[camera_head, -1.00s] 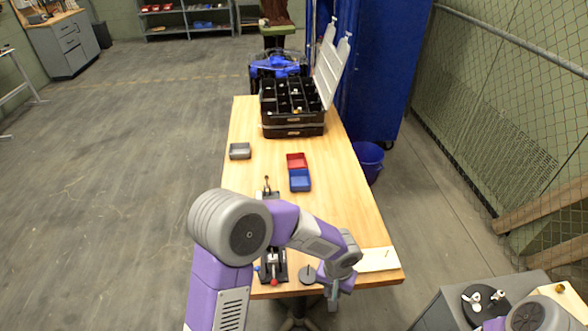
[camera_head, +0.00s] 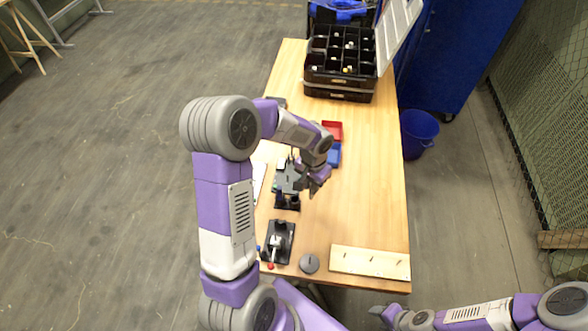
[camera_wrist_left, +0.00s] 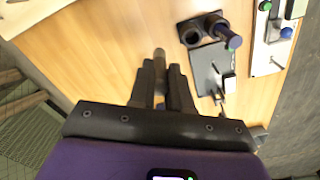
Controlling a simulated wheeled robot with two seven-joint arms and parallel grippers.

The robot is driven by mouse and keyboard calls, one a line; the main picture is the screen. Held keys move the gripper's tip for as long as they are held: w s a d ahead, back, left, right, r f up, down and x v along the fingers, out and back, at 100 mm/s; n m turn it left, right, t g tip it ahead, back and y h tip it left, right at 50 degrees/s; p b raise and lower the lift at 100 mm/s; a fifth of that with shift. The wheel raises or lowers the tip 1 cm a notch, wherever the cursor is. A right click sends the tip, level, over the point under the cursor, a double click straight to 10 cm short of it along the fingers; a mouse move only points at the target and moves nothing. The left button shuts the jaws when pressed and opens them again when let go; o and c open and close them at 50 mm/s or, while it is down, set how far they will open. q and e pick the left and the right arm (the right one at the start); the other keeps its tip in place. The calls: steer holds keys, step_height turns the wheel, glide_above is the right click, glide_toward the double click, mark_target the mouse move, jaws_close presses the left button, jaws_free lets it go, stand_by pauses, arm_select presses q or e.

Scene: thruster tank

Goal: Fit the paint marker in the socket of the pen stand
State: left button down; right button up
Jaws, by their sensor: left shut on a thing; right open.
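My left gripper (camera_wrist_left: 160,90) is shut on a grey cylinder, apparently the paint marker (camera_wrist_left: 160,60), whose rounded end sticks out past the fingers. In the head view this gripper (camera_head: 315,188) hangs over the middle of the table, and the marker is too small to tell. What looks like the pen stand (camera_wrist_left: 190,34) is black with two round sockets. It lies beside the gripper, to its upper right in the wrist view. The left socket looks empty; a dark blue cylinder (camera_wrist_left: 229,37) stands at the right one. My right gripper (camera_head: 385,312) is open and empty, off the table's front right.
A dark plate with a metal clamp (camera_wrist_left: 212,70) adjoins the stand. A toggle clamp (camera_head: 278,243), grey disc (camera_head: 309,263) and pale board (camera_head: 370,262) lie near the front edge. Red (camera_head: 332,130) and blue bins and a black organizer (camera_head: 340,85) are farther back. The table's right side is clear.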

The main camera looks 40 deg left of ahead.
arm_select(q)
steer(key=s+a+f+b, duration=0.1)
steer(key=a+f+b, duration=0.1)
steer(key=a, duration=0.3)
steer(key=shift+s+a+f, duration=0.15)
steer(key=shift+a+f, duration=0.15)
steer(key=shift+f, duration=0.1)
steer(key=shift+s+f+b, duration=0.1)
steer(key=shift+f+b, duration=0.05)
steer(key=shift+b, duration=0.3)
stand_by(0.8)
steer(key=shift+f, duration=0.15)
steer(key=shift+f+b, duration=0.55)
steer(key=shift+b, duration=0.05)
steer(key=shift+f, duration=0.15)
stand_by(0.4)
steer(key=shift+f+b, duration=0.55)
steer(key=shift+b, duration=0.05)
steer(key=shift+f, duration=0.15)
